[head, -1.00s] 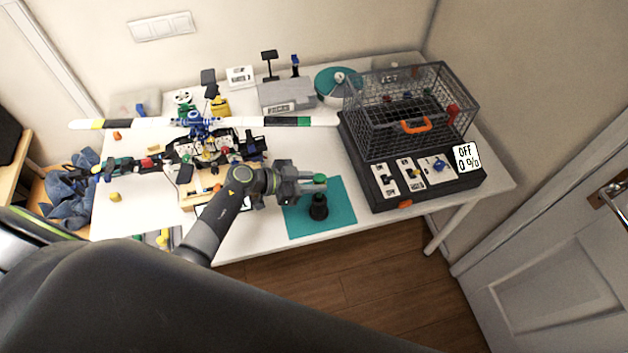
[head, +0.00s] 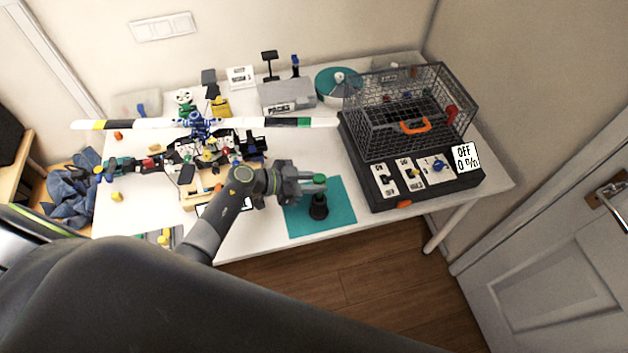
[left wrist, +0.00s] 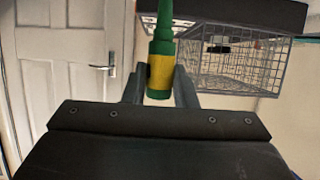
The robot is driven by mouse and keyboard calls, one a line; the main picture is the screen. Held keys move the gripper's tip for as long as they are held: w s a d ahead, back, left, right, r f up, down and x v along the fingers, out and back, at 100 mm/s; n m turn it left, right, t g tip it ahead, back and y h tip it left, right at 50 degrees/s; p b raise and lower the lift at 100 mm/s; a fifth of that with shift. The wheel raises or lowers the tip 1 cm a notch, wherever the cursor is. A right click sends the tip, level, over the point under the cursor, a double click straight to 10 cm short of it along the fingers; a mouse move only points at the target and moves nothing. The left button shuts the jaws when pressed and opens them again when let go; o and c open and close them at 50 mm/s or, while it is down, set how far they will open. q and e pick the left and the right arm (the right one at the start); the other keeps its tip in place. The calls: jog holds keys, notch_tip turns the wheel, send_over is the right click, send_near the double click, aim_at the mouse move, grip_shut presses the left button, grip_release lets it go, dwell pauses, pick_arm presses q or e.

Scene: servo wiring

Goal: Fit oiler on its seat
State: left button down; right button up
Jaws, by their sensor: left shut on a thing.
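My left gripper (head: 304,188) is over the teal mat in the head view. It is shut on the oiler, a green bottle with a yellow band and a narrow green nozzle. The oiler (left wrist: 161,65) sits between the two fingers in the left wrist view; in the head view only its green end (head: 320,178) shows at the fingertips. A black round seat (head: 318,207) stands upright on the teal mat (head: 340,213), just below the held oiler in the picture. Whether the oiler touches the seat cannot be told. My right gripper is not in view.
A wire cage (head: 410,105) on a black base with switch cards (head: 410,172) stands right of the mat. A drone-like assembly with a long white propeller (head: 150,124) fills the table's left. A grey box (head: 288,95) is at the back. White table (head: 320,148) is bare behind the mat.

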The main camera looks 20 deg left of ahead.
pick_arm(q)
jog(key=shift+f+b, duration=1.4)
jog(key=shift+f, duration=1.1)
dwell(0.7)
jog(key=c, duration=1.1)
grip_release()
jog(key=shift+a, duration=0.1)
